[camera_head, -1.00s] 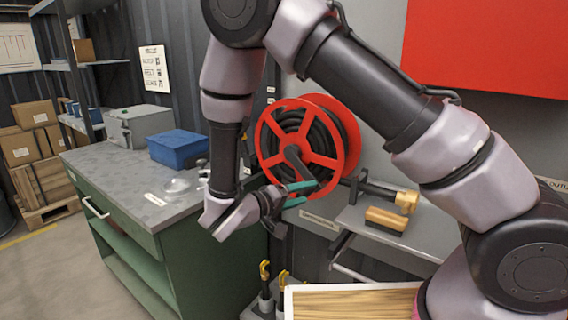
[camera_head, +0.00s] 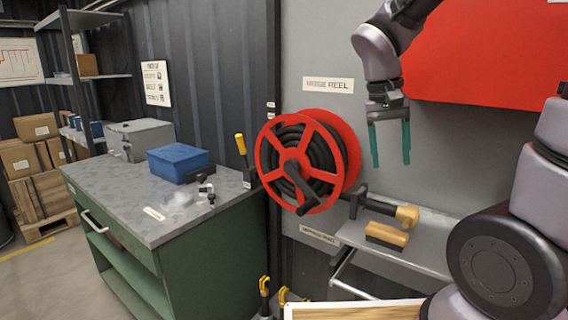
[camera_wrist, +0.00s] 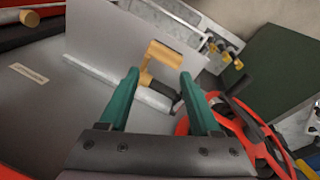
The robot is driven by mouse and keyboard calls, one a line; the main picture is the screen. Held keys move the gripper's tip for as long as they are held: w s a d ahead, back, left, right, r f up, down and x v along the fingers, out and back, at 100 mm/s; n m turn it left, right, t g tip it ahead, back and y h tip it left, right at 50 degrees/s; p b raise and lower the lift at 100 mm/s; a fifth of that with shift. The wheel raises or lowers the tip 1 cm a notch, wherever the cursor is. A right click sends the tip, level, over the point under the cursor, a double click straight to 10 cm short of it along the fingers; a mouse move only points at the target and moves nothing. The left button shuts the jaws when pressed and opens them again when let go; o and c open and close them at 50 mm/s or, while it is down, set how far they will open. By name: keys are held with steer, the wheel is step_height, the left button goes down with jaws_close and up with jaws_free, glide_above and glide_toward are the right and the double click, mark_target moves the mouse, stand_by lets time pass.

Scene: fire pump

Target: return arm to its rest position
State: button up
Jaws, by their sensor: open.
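My gripper (camera_head: 390,144) is open, with two green fingers pointing down. In the head view it hangs in front of the grey wall panel, right of the red hose reel (camera_head: 272,150) and below the red panel. Nothing is between the fingers. In the wrist view my gripper (camera_wrist: 158,100) shows both green fingers spread apart. The nozzle (camera_head: 405,214) with its yellowish tip lies on the grey shelf below and to the right of the reel, and a wooden-backed brush (camera_head: 387,235) lies beside it. My upper arm rises at the right edge of the head view.
A green workbench (camera_head: 215,255) stands at the left, with a blue bin (camera_head: 177,163) and a grey box (camera_head: 140,138) on top. The grey shelf (camera_head: 432,245) juts out below my gripper. A red panel (camera_head: 490,50) fills the upper right.

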steer(key=s+d+r+t+y, duration=0.1)
steer(key=s+r+t+y, duration=0.1)
steer(key=r, duration=0.3)
steer(key=s+d+r+m+t+y, duration=0.1)
steer(key=r+t+y, duration=0.1)
steer(key=r+t, duration=0.2)
steer(key=shift+s+d+r+t+y, duration=0.15)
steer(key=shift+s+r+t+y, duration=0.2)
steer(key=shift+r, duration=0.6)
